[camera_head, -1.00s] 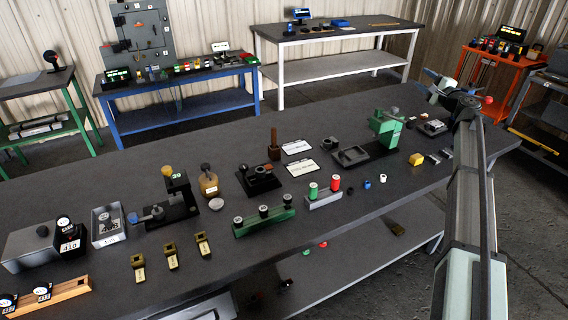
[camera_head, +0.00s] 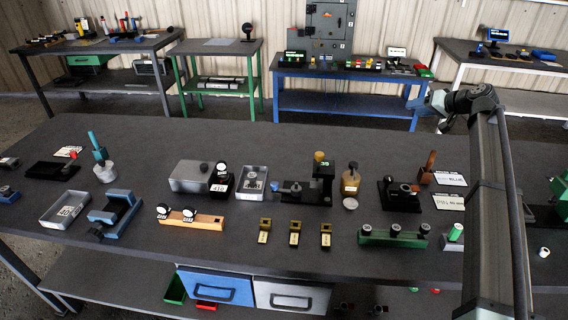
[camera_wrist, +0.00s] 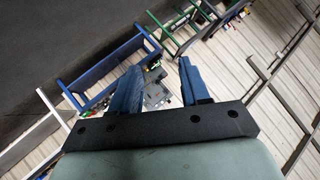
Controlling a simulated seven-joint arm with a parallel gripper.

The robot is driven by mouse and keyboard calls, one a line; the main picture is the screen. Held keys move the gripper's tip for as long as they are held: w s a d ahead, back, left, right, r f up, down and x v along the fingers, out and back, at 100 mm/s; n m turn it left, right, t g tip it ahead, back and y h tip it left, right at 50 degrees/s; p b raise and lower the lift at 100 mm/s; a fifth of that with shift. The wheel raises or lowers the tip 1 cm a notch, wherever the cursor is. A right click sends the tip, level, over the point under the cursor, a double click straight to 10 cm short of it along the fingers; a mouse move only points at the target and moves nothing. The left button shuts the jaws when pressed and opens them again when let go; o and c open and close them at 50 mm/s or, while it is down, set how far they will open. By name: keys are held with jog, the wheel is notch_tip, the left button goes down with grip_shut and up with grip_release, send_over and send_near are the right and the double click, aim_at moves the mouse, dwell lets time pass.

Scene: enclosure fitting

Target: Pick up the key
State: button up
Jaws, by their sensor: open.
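I cannot make out a key for certain. Three small brass-coloured pieces with pale labels lie in a row near the front of the dark workbench: a left one (camera_head: 264,231), a middle one (camera_head: 295,233) and a right one (camera_head: 326,235). They are too small to tell whether one is a key. My gripper (camera_head: 424,103) is raised over the back right of the bench, well away from them.
A wooden block with gauges (camera_head: 190,219), a green block with knobs (camera_head: 394,237), a black stand (camera_head: 322,180), a grey box (camera_head: 190,176) and a metal tray (camera_head: 253,183) surround the brass pieces. A blue table (camera_head: 345,72) stands behind. The bench's back strip is clear.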

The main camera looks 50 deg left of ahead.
jog(key=s+a+f+n+g+h, duration=0.25)
jog(key=s+a+n, duration=0.35)
jog(key=s+a, duration=0.75)
jog(key=n+t+h, duration=0.2)
jog(key=n+h, duration=0.7)
jog(key=n, duration=0.6)
send_over(220, 161)
jog(key=shift+g, duration=0.25)
jog(key=f, duration=0.5)
jog(key=shift+w+d+f, duration=0.15)
jog(key=shift+d+f, duration=0.05)
jog(key=shift+d, duration=0.05)
jog(key=shift+a+f, duration=0.15)
jog(key=shift+f, duration=1.3)
jog(key=shift+a+f, duration=0.1)
jog(key=shift+f, duration=1.35)
jog(key=shift+c, duration=0.4)
grip_shut()
